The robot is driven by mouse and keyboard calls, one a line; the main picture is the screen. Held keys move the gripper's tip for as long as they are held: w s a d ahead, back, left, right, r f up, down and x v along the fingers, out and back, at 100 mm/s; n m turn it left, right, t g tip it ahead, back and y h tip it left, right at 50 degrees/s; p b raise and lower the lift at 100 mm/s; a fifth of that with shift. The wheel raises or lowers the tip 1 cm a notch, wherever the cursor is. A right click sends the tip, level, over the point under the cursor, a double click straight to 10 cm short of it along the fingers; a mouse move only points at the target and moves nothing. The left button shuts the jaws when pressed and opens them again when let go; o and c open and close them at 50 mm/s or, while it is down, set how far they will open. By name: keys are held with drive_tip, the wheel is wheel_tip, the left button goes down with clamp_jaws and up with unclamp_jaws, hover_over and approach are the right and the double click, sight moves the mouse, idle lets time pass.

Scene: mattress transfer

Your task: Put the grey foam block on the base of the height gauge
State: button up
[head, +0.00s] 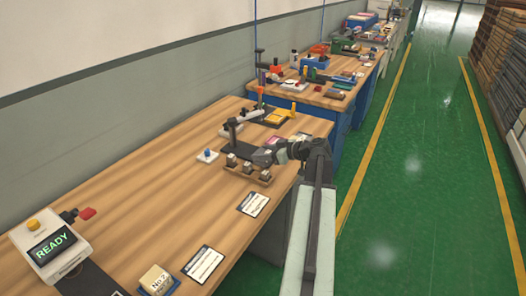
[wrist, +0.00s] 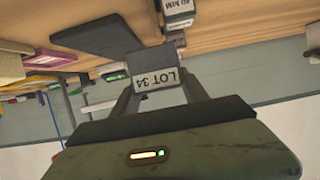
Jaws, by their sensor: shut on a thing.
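A grey foam block with a white LOT 34 label (wrist: 155,62) is between the two fingers of my gripper (wrist: 160,84) in the wrist view, which is upside down. The gripper is shut on it. In the head view my gripper (head: 264,157) is above the bench, beside the height gauge (head: 232,132) and close to a wooden rack of small blocks. The gauge's dark base (head: 236,149) lies flat on the bench; a dark plate (wrist: 95,38) in the wrist view looks like it. The held block is hard to make out in the head view.
The wooden rack (head: 249,174) holds small metal-looking blocks near the front edge. A small white pad with a blue knob (head: 208,155) is left of the gauge. Cards and a READY box (head: 48,243) are nearer. The bench's left middle is clear.

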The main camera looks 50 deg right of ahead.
drive_tip(key=w+d, duration=0.4)
drive_tip(key=d, duration=0.1)
drive_tip(key=w+d+f, duration=0.1)
drive_tip(key=w+d, duration=0.1)
drive_tip(key=w, duration=0.1)
drive_tip(key=shift+d+b, duration=0.25)
drive_tip(key=shift+b, duration=0.15)
wheel_tip(320, 180, down, 4)
drive_tip(key=b, duration=0.4)
drive_tip(key=shift+r, duration=0.3)
drive_tip(key=shift+f, duration=0.25)
drive_tip(key=o, duration=1.3)
drive_tip(key=shift+r, duration=0.1)
drive_tip(key=shift+o, duration=0.2)
